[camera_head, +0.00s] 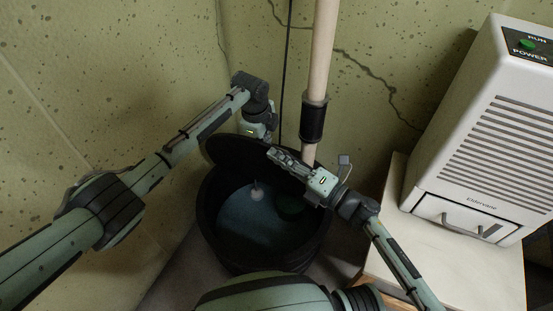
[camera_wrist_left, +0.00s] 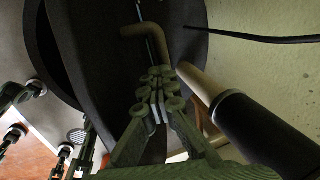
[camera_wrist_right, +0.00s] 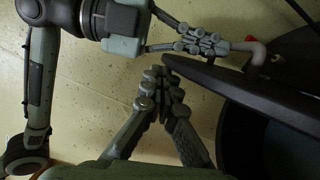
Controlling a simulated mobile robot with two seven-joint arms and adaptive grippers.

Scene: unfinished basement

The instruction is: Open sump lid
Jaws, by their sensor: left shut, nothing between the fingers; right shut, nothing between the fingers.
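The black sump lid (camera_head: 222,152) stands tilted up at the back of the round black sump basin (camera_head: 213,235), so the basin's inside shows. Bluish water and a small white object (camera_head: 257,193) are visible in it. The lid's edge shows in the right wrist view (camera_wrist_right: 245,92), and its face fills much of the left wrist view (camera_wrist_left: 90,60). My right gripper (camera_head: 272,153) is shut and empty over the basin, near the lid's edge.
A pale vertical pipe (camera_head: 322,50) with a black coupling (camera_head: 314,120) stands just behind the lid. A thin black cord (camera_head: 286,60) hangs beside it. A white dehumidifier (camera_head: 470,150) sits on a pale stand (camera_head: 390,265) at the right. The cracked wall (camera_head: 150,60) is close behind.

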